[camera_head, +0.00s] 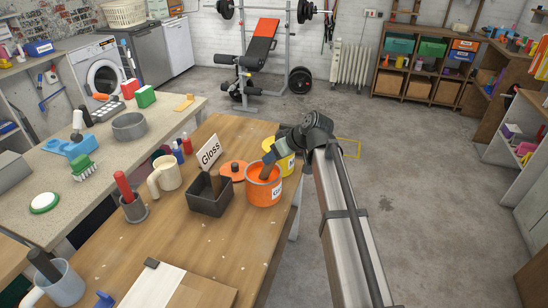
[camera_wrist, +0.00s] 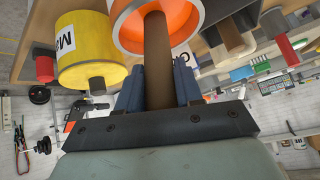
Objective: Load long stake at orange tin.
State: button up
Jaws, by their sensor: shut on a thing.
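The orange tin (camera_head: 263,190) stands open on the wooden table, with its rim also showing in the wrist view (camera_wrist: 131,42). My gripper (camera_wrist: 158,82) is shut on a long brown stake (camera_wrist: 157,50). The stake's far end reaches into the mouth of the orange tin in the wrist view. Whether it touches the bottom is hidden.
A yellow tin (camera_head: 286,163) stands close behind the orange one. The table's front middle has free room.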

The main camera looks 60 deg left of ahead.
jog(key=shift+r, duration=3.25)
jog(key=shift+w, duration=0.1)
